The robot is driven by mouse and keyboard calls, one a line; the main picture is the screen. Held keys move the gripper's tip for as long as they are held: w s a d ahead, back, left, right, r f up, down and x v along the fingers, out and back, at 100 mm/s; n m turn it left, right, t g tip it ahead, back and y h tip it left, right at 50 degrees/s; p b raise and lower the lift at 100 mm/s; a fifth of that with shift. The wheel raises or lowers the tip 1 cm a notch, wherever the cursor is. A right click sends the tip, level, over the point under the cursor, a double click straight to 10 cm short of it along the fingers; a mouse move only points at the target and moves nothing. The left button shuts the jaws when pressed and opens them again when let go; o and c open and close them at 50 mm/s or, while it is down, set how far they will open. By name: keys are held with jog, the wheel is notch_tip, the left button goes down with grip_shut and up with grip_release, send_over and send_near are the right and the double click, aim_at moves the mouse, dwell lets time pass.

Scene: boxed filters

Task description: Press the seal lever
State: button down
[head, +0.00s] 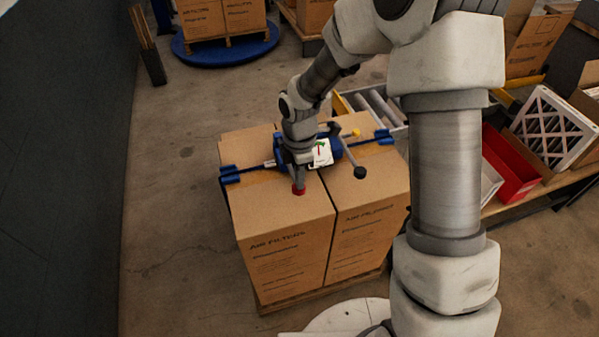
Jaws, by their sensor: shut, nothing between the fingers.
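A blue strapping tool (334,146) with a white label face sits on top of the boxes, partly behind my gripper. Which of these is the seal lever I cannot tell for sure. My gripper (299,184) points down, shut, at the tool's left front side. A small red piece (299,190) is right at its fingertips; whether they touch it is unclear.
The tool stands on large air filter boxes (290,235) on a pallet, with a blue strap (231,176) across their top. A roller conveyor (375,103) is behind. A red bin (512,165) and a white-framed filter (551,130) are at right. Floor at left is clear.

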aim_at(301, 192)
jog(key=f+b, duration=0.1)
jog(key=b, duration=0.1)
jog(key=f+t+b, duration=0.1)
jog(key=f+b, duration=0.1)
jog(key=b, duration=0.1)
jog(key=f+t+b, duration=0.1)
jog(key=f+b, duration=0.1)
jog(key=shift+s+d+f+y, duration=0.1)
jog(key=shift+s+f+y, duration=0.15)
jog(key=shift+y, duration=0.15)
jog(key=shift+f+b, duration=0.7)
jog(key=shift+s+f, duration=0.1)
jog(key=shift+f, duration=0.05)
jog(key=shift+s+f, duration=0.1)
jog(key=shift+r+p, duration=0.45)
jog(key=shift+r, duration=0.1)
jog(key=s+r+p, duration=0.1)
jog(key=r+p, duration=0.2)
jog(key=r, duration=0.3)
jog(key=s+d+r+p, duration=0.1)
jog(key=s+r+p, duration=0.1)
jog(key=r, duration=0.5)
jog(key=shift+s+r+t+p, duration=0.2)
jog(key=shift+t+p, duration=0.1)
jog(key=shift+p, duration=0.25)
